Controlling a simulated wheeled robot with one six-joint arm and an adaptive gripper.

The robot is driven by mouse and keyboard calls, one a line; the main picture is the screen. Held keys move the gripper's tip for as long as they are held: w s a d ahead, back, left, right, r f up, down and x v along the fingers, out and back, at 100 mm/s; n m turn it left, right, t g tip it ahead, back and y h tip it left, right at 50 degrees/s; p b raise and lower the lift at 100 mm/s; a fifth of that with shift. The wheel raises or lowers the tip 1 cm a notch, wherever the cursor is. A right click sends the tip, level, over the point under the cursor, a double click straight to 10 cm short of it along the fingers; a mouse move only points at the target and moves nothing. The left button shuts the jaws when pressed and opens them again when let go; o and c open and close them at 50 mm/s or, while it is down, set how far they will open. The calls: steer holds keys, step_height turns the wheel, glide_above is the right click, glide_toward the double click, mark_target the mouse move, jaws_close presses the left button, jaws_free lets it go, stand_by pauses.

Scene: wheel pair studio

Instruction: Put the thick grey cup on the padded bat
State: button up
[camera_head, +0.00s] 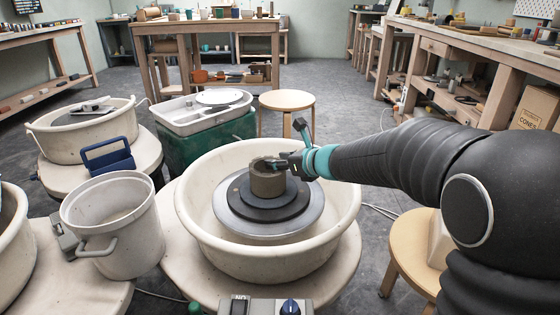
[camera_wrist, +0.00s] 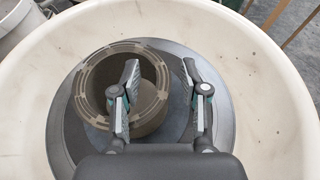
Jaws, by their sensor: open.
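A thick-walled grey-brown cup (camera_head: 267,185) stands upright on a dark round disc (camera_head: 240,203) at the middle of the wheel in the head view. I cannot tell whether this disc is the padded bat. The cup also shows in the wrist view (camera_wrist: 88,75), its open mouth facing up. My gripper (camera_head: 277,163) is at the cup's rim. In the wrist view my gripper (camera_wrist: 161,72) is open. Its left finger is over the cup's mouth and its right finger is outside, so the cup's right wall lies between them. Contact cannot be told.
A cream splash pan (camera_head: 190,213) rings the wheel, its wall higher than the disc. A grey bucket (camera_head: 112,235) stands at left. A second wheel basin (camera_head: 75,133), a tray on a green tub (camera_head: 205,138) and a wooden stool (camera_head: 287,100) are behind.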

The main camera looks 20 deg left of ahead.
steer(key=v, duration=1.2)
steer(key=shift+p, duration=0.45)
steer(key=shift+d, duration=0.1)
steer(key=s+d+f+n+h, duration=0.1)
steer(key=s+d+n+h, duration=0.2)
steer(key=s+d+n, duration=0.5)
steer(key=s+d+f+n+g+h, duration=0.1)
steer(key=s+d+n+h, duration=0.3)
steer(key=s+d+n, duration=0.4)
steer(key=s+d+f+n+h, duration=0.3)
steer(key=s+d+n, duration=0.5)
steer(key=s, duration=0.3)
steer(key=shift+s+d+f+h, duration=0.2)
steer(key=shift+d+h, duration=0.3)
steer(key=shift+h, duration=0.2)
